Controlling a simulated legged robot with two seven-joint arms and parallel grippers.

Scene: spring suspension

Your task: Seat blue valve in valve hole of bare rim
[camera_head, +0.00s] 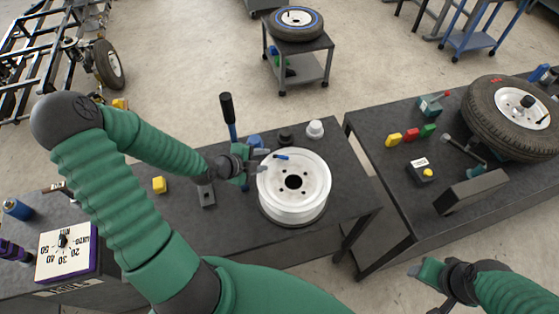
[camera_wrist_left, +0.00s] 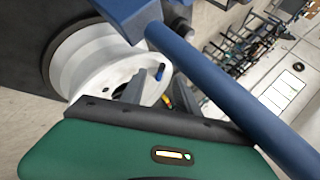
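The bare white rim (camera_head: 311,200) lies flat on the dark workbench, and it also shows in the left wrist view (camera_wrist_left: 88,62). The small blue valve (camera_head: 281,157) is at the rim's upper part, in the wrist view just past the fingertips (camera_wrist_left: 159,72). Whether it sits in the valve hole or lies on the rim I cannot tell; the hole is not clear. My left gripper (camera_head: 259,160) is at the rim's upper left edge, fingers apart, with the valve just beyond them. My right gripper (camera_head: 422,272) is at the lower right, away from the benches; its fingers are unclear.
A blue lever with a black handle (camera_head: 227,108) stands beside my left gripper; its blue bar crosses the wrist view close up (camera_wrist_left: 215,75). A white cap (camera_head: 315,129) and a black part (camera_head: 286,138) stand behind the rim. A second bench (camera_head: 391,208) holds a tyred wheel (camera_head: 482,120).

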